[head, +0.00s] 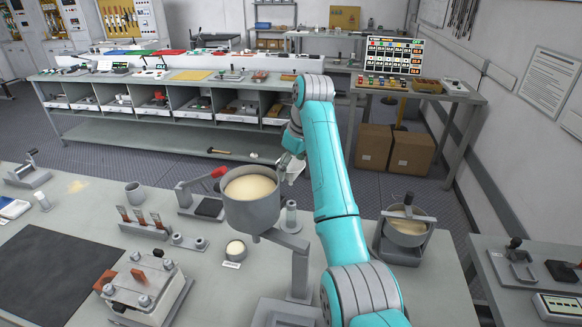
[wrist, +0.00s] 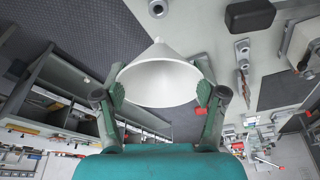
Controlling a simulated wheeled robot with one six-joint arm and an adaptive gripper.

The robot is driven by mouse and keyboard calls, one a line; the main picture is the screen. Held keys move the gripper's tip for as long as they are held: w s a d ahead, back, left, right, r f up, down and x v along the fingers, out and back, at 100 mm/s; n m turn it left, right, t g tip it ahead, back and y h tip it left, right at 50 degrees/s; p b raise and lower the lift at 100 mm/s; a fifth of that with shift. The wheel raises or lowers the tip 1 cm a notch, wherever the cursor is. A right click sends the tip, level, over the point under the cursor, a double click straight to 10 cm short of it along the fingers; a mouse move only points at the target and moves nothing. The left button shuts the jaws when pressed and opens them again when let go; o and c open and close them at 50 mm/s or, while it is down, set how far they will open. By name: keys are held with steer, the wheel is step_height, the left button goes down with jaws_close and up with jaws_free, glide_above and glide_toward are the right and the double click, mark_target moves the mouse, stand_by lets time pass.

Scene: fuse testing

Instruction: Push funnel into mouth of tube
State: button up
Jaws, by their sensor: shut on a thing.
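My gripper (head: 291,158) is shut on a white funnel (head: 295,170), held in the air above the bench. In the wrist view the white funnel (wrist: 160,82) sits between the two fingertips of my gripper (wrist: 160,95). Its wide mouth faces the camera and its narrow spout points away. A slim grey upright tube (head: 291,214) stands on the bench beside the hopper, below the funnel in the head view. A round grey end (wrist: 157,8) shows beyond the spout in the wrist view; I cannot tell for sure that it is the tube. The funnel and tube look apart.
A grey hopper (head: 251,211) of pale powder stands on a bracket just left of the tube. A second grey pot (head: 406,229) in a frame stands to the right. A small cup of powder (head: 235,251) and a clamp block (head: 146,284) are at front left.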

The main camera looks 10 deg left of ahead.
mark_target(291, 184)
steer(key=shift+f, duration=2.9)
steer(key=shift+f, duration=1.45)
stand_by(0.9)
stand_by(0.3)
steer(key=o, duration=1.1)
steer(key=shift+d+r, duration=0.1)
steer(key=shift+r, duration=0.05)
steer(key=shift+v, duration=3.65)
